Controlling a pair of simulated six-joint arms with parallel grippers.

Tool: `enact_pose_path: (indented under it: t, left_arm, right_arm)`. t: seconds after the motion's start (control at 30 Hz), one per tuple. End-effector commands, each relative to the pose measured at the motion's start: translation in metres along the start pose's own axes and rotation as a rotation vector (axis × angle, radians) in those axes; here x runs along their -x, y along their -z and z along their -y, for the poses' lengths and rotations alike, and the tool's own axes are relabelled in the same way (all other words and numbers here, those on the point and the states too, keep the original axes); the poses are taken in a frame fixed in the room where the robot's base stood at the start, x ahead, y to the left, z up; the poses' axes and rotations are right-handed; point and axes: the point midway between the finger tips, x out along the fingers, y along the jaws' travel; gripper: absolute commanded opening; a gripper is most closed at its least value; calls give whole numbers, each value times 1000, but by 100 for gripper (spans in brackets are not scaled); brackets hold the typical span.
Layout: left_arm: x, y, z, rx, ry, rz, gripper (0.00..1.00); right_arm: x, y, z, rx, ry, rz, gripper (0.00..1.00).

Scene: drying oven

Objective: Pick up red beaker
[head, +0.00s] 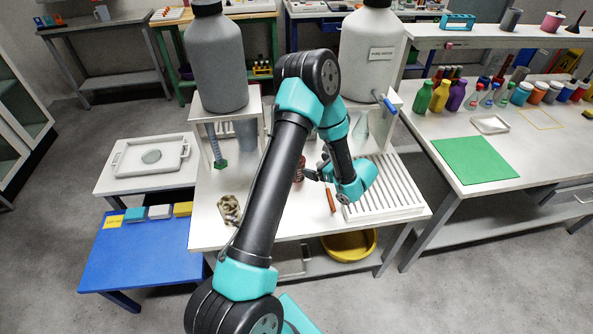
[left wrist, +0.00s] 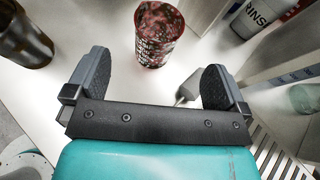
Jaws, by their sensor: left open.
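The red beaker (left wrist: 158,35), speckled dark red and white, stands on the white table ahead of my left gripper (left wrist: 155,78) in the left wrist view. The gripper's two fingers are spread wide and empty, and the beaker lies beyond their tips, roughly between them. In the head view the beaker (head: 299,169) is a small reddish patch, partly hidden between my left arm and the left gripper (head: 315,174), which is to its right. My right gripper is in neither view.
A white slatted rack (head: 385,205) lies right of the gripper, with an orange-handled tool (head: 331,200) beside it. A mottled brown container (head: 229,210) stands at the table's front left. In the left wrist view, a rinse bottle (left wrist: 258,14) is at upper right.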

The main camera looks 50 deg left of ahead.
Motion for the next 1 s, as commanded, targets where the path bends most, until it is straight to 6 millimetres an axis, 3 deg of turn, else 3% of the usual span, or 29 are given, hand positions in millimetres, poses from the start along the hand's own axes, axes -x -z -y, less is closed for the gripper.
enact_pose_path:
  t: [0.3, 0.77, 1.0]
  left_arm:
    - [-51, 0, -1, 0, -3, 0, 100]
    - [-59, 0, 0, -1, 0, 0, 100]
    - [-84, 2, -1, 0, -4, 0, 100]
  right_arm:
    - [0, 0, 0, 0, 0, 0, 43]
    - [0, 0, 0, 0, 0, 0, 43]
    - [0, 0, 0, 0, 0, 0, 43]
